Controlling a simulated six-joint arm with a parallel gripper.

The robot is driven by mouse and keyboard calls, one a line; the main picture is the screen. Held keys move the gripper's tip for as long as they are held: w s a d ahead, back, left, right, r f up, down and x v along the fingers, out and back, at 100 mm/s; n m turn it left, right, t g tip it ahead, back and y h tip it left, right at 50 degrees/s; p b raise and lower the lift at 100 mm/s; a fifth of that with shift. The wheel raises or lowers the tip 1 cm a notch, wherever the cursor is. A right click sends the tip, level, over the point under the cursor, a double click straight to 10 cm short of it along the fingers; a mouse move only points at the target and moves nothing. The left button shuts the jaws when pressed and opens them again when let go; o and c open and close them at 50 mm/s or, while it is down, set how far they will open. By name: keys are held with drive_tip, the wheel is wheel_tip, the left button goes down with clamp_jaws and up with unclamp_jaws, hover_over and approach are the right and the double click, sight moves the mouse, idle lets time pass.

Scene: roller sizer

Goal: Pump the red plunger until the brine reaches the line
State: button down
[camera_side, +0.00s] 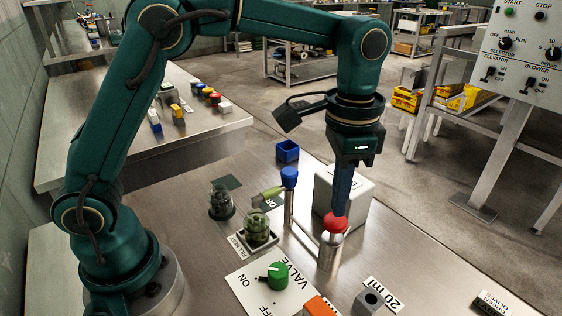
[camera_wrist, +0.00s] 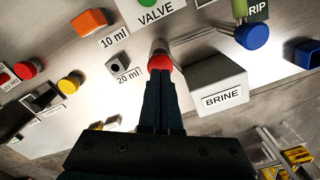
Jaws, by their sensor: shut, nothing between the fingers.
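The red plunger (camera_side: 335,224) is a round red cap on an upright metal cylinder (camera_side: 329,253); it also shows in the wrist view (camera_wrist: 159,61). My gripper (camera_side: 341,210) points down with its fingers shut and empty. Its fingertips are right at the top of the red cap and seem to touch it. The white brine box (camera_side: 361,200) stands behind the plunger, and its BRINE label faces the wrist view (camera_wrist: 222,97). A glass jar of olives (camera_side: 258,229) stands on a dark square base to the left. I cannot make out a fill line or brine level in it.
A metal post with a blue knob (camera_side: 289,178) and a pale green spout stands between jar and plunger. A second olive jar (camera_side: 220,201) is farther left. A green valve knob (camera_side: 278,275), orange block (camera_side: 319,307) and grey 20 ml block (camera_side: 371,301) lie in front.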

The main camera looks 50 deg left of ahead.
sight(336, 219)
drive_tip(key=shift+f, duration=0.35)
drive_tip(key=shift+f, duration=1.45)
drive_tip(key=shift+r, duration=1.85)
drive_tip(key=shift+r, duration=2.45)
